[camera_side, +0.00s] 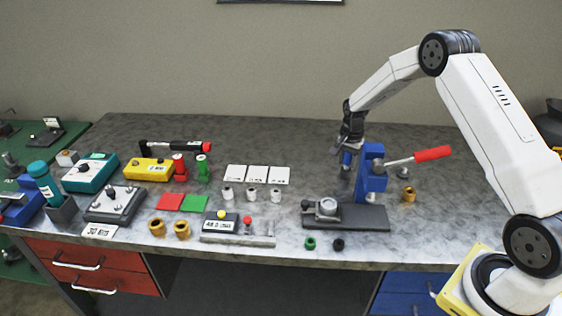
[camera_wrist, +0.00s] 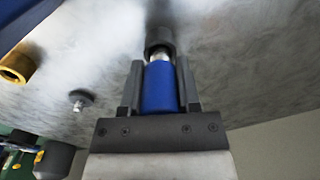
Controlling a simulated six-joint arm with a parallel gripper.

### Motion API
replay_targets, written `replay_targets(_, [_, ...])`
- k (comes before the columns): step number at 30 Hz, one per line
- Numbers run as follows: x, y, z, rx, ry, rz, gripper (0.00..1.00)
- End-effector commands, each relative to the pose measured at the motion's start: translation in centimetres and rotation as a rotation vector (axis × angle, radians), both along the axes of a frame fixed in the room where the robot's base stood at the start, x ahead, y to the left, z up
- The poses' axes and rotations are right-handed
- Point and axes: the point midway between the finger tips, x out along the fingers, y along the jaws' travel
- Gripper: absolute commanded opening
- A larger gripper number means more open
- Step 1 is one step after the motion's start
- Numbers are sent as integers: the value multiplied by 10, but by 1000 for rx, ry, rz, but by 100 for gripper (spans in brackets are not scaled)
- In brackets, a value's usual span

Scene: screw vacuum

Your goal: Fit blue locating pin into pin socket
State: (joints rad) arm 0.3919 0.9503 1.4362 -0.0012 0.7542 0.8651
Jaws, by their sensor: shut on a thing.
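The blue locating pin (camera_wrist: 159,88) is between the two dark fingers of my gripper (camera_wrist: 158,82), which is shut on it. Its silver tip points away from the gripper, at the mouth of a dark grey round socket (camera_wrist: 160,37). The tip overlaps the socket's rim in the wrist view; I cannot tell how deep it sits. In the side view my gripper (camera_side: 349,146) points down behind the blue press (camera_side: 372,168), with a bit of the blue pin (camera_side: 347,158) below it. The socket is mostly hidden there behind the press.
The press, with its red-handled lever (camera_side: 432,153), stands close right of my gripper on a dark base (camera_side: 362,217). A brass bushing (camera_side: 409,194) and a small grey knob (camera_side: 403,172) stand right of it. White cards (camera_side: 257,175) lie to the left.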

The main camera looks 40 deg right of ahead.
Motion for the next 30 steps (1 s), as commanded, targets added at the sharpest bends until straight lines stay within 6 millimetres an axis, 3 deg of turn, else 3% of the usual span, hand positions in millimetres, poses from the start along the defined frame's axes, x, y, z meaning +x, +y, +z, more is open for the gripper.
replay_targets(13, [0, 0, -7, 0, 0, 0, 0])
replay_targets(14, [0, 0, -7, 0, 0, 0, 51])
replay_targets(16, [0, 0, -7, 0, 0, 0, 73])
replay_targets(17, [0, 0, -7, 0, 0, 0, 77])
replay_targets(30, [0, 0, -3, 0, -1, 0, 77])
